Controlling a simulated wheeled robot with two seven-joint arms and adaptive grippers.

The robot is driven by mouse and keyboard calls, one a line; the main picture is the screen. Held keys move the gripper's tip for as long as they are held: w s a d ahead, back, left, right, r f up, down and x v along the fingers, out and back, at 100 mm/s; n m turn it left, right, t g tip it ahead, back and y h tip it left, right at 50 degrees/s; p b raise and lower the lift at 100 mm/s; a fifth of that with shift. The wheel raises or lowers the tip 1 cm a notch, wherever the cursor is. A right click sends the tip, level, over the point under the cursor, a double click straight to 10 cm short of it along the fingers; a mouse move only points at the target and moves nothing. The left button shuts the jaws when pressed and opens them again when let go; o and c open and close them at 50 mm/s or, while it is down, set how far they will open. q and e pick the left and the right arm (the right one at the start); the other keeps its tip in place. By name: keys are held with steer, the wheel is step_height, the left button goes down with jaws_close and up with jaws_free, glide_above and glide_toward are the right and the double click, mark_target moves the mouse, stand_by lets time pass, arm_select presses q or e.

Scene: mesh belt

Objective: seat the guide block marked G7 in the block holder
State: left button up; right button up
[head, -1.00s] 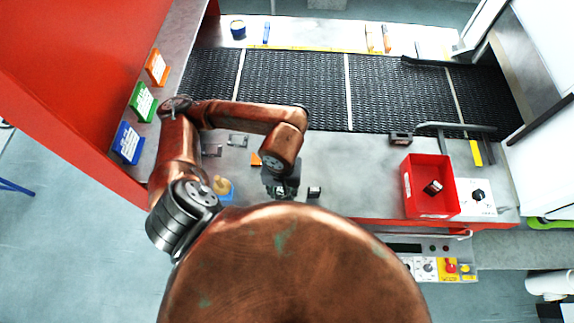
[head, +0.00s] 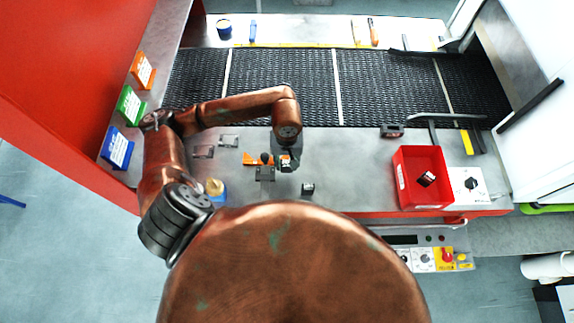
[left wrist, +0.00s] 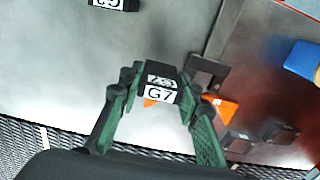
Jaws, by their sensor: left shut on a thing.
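My left gripper (head: 287,163) is shut on the guide block marked G7, whose white label reads clearly between the fingers in the left wrist view (left wrist: 160,92). The block also shows as a small dark piece with a white mark in the head view (head: 286,162). A dark notched bracket, seemingly the block holder (head: 265,174), stands just left of the gripper, beside an orange part (head: 252,158). In the left wrist view the bracket (left wrist: 207,70) is right of the held block, apart from it. My right gripper is not in view.
Another labelled dark block (head: 307,189) lies near the table's front edge. A red bin (head: 447,200) holds one block. Two grey brackets (head: 229,141) and a blue-based bottle (head: 217,191) are to the left. The black mesh belt (head: 285,90) runs behind.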

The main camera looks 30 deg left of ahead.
mark_target(287, 167)
arm_select(q)
steer(key=shift+w+f, duration=0.2)
steer(key=shift+f, duration=0.1)
step_height(287, 167, down, 3)
steer(key=shift+w+a+r+p, duration=0.1)
steer(key=shift+p, duration=0.7)
steer(key=shift+f, duration=0.25)
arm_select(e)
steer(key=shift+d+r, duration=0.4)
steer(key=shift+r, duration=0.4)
arm_select(q)
steer(key=shift+f, duration=0.1)
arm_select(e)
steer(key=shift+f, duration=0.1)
arm_select(q)
steer(key=shift+f+b, duration=0.1)
steer(key=shift+b, duration=0.2)
steer(key=o, duration=1.1)
steer(key=shift+o, duration=0.6)
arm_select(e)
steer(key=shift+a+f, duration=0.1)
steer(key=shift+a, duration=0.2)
